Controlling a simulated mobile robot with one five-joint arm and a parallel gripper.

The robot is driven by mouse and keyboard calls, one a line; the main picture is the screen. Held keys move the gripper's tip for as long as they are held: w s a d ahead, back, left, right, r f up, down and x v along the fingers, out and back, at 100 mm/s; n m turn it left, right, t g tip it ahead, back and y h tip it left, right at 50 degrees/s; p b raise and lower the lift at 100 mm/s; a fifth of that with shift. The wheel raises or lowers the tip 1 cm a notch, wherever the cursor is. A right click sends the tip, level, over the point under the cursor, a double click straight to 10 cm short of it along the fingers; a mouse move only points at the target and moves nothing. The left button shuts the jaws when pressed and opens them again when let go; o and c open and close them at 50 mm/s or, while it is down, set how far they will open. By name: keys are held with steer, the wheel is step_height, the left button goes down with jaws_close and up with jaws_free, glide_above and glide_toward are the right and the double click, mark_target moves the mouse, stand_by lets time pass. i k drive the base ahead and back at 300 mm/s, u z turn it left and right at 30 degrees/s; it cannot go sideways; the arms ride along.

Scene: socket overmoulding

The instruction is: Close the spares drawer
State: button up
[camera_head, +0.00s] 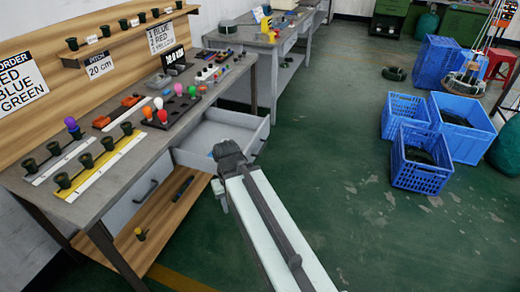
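One drawer (207,133) under the grey workbench (150,165) stands pulled out, with a pale, mostly bare inside. No label reading "spares" shows on it. A small blue thing lies in it near my gripper. My gripper (227,150) is at the end of my arm, which reaches up from the bottom of the picture. It overlaps the near front corner of the open drawer in the view. I cannot tell whether it touches the drawer. Its fingers are dark and small, and their opening does not show. A second drawer (128,202) with a dark handle, to the left, is shut.
The bench top holds dark cups on white and yellow strips, coloured bulbs (163,115) and a small sign. A wooden lower shelf (165,230) runs beneath. Blue crates (422,160) stand on the floor at right. The green floor between is clear.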

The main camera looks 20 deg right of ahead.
mark_target(191, 150)
steer(key=z, duration=0.55)
steer(key=i, duration=0.5)
steer(key=u, duration=0.1)
steer(key=k, duration=0.5)
steer(key=u, duration=1.35)
steer(key=i, duration=0.8)
steer(key=u, duration=0.05)
